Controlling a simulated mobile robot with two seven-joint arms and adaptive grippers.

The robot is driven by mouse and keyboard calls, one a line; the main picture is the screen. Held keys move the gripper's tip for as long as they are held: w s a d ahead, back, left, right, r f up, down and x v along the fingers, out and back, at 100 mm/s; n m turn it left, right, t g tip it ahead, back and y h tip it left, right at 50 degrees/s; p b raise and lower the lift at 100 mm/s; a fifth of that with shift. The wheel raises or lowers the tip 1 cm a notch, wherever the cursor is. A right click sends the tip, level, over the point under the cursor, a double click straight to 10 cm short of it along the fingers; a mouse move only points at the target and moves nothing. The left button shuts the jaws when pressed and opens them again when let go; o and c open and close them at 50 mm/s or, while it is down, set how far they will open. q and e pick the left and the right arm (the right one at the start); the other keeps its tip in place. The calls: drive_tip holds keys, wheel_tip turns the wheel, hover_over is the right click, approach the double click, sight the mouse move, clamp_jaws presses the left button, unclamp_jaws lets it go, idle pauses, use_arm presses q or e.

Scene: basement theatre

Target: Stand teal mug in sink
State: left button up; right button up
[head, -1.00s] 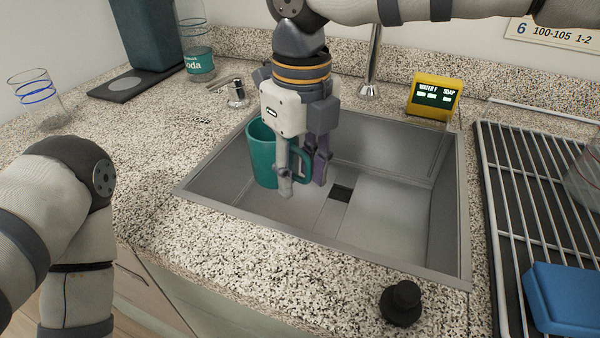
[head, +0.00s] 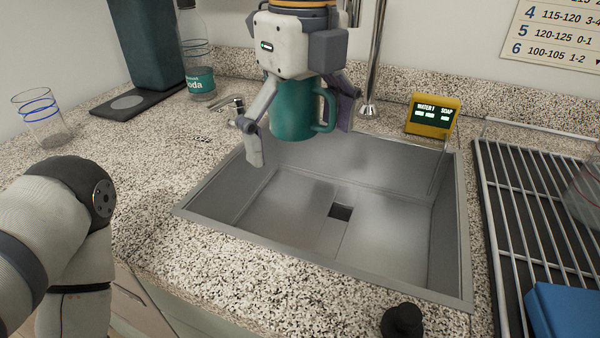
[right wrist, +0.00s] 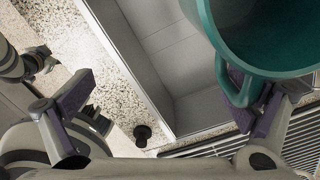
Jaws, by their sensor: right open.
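The teal mug (head: 292,112) is upright between the spread fingers of my right gripper (head: 301,138), over the back part of the sink (head: 240,222). Its base appears clear of the sink floor. In the right wrist view the mug (right wrist: 265,35) is at the top right, with its handle against or around one finger; I cannot tell which. The other finger of the right gripper (right wrist: 175,100) stands well apart from the mug. My left arm shows at the left of the head view, but its gripper is out of frame.
A yellow soap display (head: 432,115) stands behind the sink, near the faucet (head: 371,70). A wire rack (head: 520,215) with a blue block (head: 565,308) is on the right. A soda bottle (head: 199,70) and a glass (head: 42,118) stand at back left. The sink floor is clear.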

drive_tip(key=shift+r, duration=1.45)
clamp_jaws()
